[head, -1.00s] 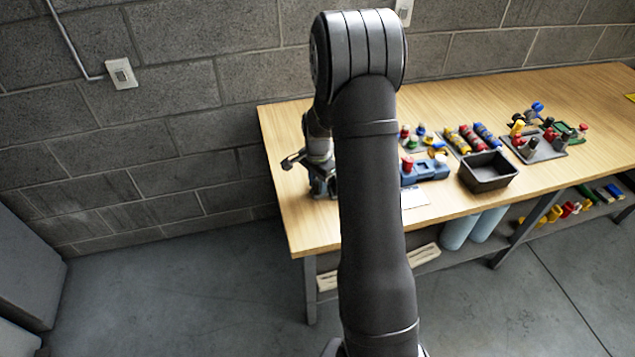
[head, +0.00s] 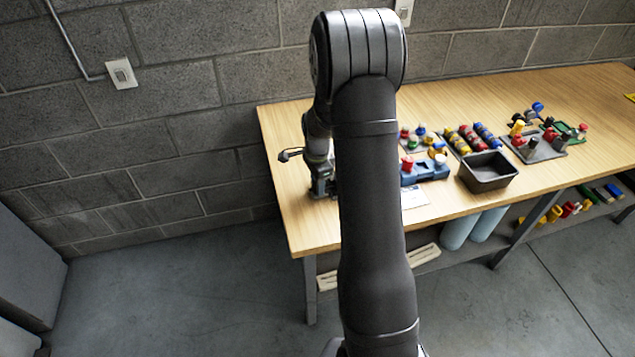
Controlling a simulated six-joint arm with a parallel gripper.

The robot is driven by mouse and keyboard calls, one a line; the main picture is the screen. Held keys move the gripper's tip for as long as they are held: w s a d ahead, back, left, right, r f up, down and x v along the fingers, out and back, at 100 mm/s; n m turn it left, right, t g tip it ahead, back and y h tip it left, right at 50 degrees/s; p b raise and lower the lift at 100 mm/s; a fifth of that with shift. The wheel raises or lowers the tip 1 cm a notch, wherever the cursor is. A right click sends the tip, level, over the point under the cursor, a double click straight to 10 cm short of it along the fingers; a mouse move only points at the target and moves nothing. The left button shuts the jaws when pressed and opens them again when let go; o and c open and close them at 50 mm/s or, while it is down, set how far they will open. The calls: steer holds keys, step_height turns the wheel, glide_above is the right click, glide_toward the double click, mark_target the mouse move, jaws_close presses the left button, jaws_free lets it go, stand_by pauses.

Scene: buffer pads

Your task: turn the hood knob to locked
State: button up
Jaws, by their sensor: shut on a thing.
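My gripper (head: 322,186) is low over the left end of the wooden table, partly hidden behind my own arm. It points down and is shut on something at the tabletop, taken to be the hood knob. The knob itself is hidden by the gripper and arm, so its mark and angle cannot be read.
A blue fixture (head: 430,174) with red and yellow parts on top stands right of my arm. A black open bin (head: 489,173) stands beside it, with several coloured cylinders behind. A grey board (head: 537,148) with coloured knobs lies further right. The wooden table's (head: 285,180) left edge is bare.

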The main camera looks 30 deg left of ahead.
steer(key=o, duration=1)
step_height(320, 180, up, 17)
steer(key=shift+r, duration=0.2)
steer(key=shift+f, duration=0.15)
step_height(320, 180, down, 17)
steer(key=shift+f, duration=0.1)
stand_by(0.6)
